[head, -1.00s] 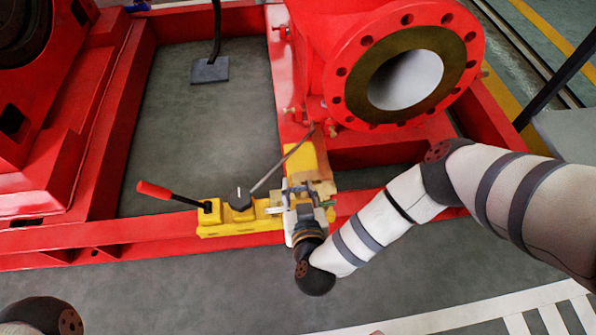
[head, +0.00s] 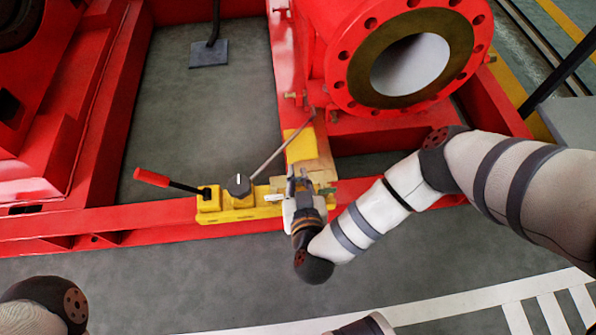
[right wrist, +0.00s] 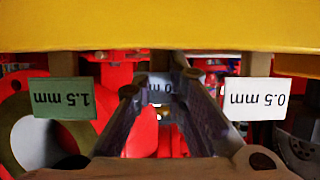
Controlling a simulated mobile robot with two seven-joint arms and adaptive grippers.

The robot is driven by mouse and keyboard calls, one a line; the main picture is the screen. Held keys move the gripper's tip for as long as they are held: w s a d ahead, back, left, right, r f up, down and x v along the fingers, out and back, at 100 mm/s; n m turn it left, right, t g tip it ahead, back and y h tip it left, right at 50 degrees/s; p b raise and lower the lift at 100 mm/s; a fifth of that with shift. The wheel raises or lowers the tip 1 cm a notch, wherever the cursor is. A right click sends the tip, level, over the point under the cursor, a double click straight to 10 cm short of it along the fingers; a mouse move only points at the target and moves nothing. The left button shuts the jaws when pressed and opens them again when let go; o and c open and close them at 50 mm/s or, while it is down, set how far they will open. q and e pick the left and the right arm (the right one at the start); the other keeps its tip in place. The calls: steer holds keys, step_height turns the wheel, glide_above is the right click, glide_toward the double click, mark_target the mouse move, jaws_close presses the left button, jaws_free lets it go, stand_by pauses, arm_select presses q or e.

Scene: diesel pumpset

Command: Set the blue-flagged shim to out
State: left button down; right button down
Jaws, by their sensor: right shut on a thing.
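My right gripper (head: 300,181) is at the right end of a yellow fixture (head: 237,214) on the red frame's front beam. In the right wrist view its fingers (right wrist: 160,86) close around a middle tag (right wrist: 160,84). Upside-down print on the tag is partly covered, and I cannot make out a blue flag. A greenish 1.5 mm tag (right wrist: 64,98) hangs on the left, apart from the fingers. A white 0.5 mm tag (right wrist: 254,99) hangs on the right, also apart. The shim bodies are mostly hidden. My left gripper is out of view.
A red-handled lever (head: 152,178) and dark knob (head: 238,185) are on the fixture's left part. A thin grey rod (head: 280,147) slants beside the gripper. A red flanged pipe (head: 352,75) stands behind. A yellow plate (right wrist: 160,30) spans above the tags. Open floor lies in front.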

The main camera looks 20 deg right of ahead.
mark_target(299, 183)
steer(key=s, duration=0.1)
steer(key=s+p, duration=0.1)
steer(key=shift+s+a+r, duration=0.15)
steer(key=shift+s+a, duration=0.2)
steer(key=shift+a, duration=0.05)
steer(key=shift+s, duration=0.15)
steer(key=c, duration=1.6)
jaws_free()
step_height(299, 183, up, 10)
